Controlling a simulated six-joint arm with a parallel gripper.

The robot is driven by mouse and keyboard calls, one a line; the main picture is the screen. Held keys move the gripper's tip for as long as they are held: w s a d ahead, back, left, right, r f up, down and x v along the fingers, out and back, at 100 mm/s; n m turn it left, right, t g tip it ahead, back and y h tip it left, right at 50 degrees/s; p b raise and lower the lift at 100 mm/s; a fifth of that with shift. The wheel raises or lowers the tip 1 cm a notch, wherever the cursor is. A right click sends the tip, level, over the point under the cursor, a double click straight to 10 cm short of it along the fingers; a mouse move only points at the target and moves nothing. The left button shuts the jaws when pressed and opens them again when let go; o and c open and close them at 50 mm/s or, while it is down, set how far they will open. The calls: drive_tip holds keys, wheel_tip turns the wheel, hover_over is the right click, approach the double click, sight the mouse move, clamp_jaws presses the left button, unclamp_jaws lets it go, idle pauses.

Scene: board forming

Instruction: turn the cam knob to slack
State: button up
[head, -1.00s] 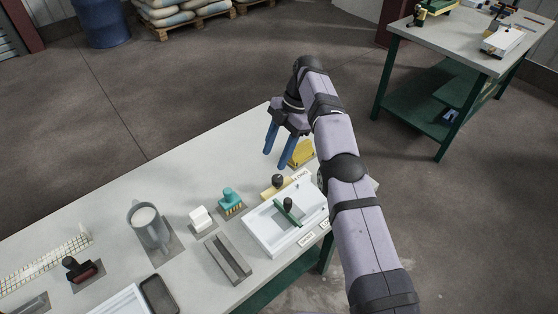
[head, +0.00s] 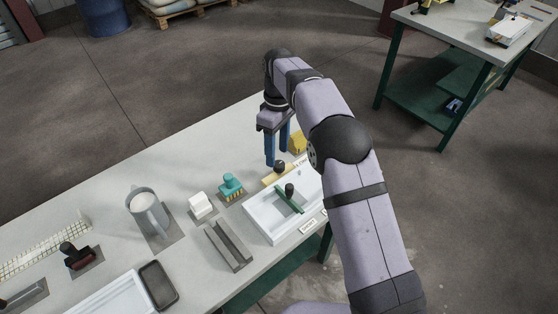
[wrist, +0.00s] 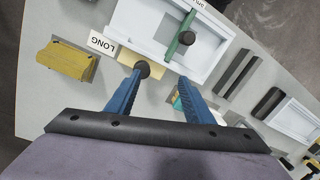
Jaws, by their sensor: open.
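No part here is marked as the cam knob, and I see no readable "slack" mark. One dark round knob (head: 290,189) stands on a green bar across the white tray (head: 252,226). It also shows in the wrist view (wrist: 187,38). Another dark knob (head: 279,170) sits on a pale yellow piece at the tray's far-left side. In the wrist view this knob (wrist: 142,69) appears beside the left fingertip; contact cannot be told. My gripper (head: 277,158) points down with its blue fingers apart and empty, near the yellow piece. The fingers also show in the wrist view (wrist: 160,77).
A yellow block (head: 298,143) stands behind the fingers. A teal brush (head: 231,186), a white block (head: 201,206), a grey channel (head: 228,246) and a jug (head: 147,210) stand to the left. A second bench (head: 460,40) is at the back right.

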sight(279, 163)
drive_tip(key=m, duration=0.2)
drive_tip(key=w+m, duration=0.1)
drive_tip(key=m, duration=0.1)
drive_tip(key=w+f+m+t, duration=0.1)
drive_tip(key=m, duration=0.1)
drive_tip(key=shift+d+m, duration=0.3)
drive_tip(key=shift+m, duration=0.1)
drive_tip(key=m, duration=0.3)
drive_tip(key=shift+w+a, duration=0.15)
drive_tip(key=shift+w, duration=0.25)
drive_tip(key=m, duration=0.2)
drive_tip(key=shift+w+m, duration=0.1)
drive_tip(key=shift+m, duration=0.3)
drive_tip(key=shift+f, duration=0.15)
drive_tip(key=shift+f+p, duration=1.35)
drive_tip(key=shift+f, duration=2.2)
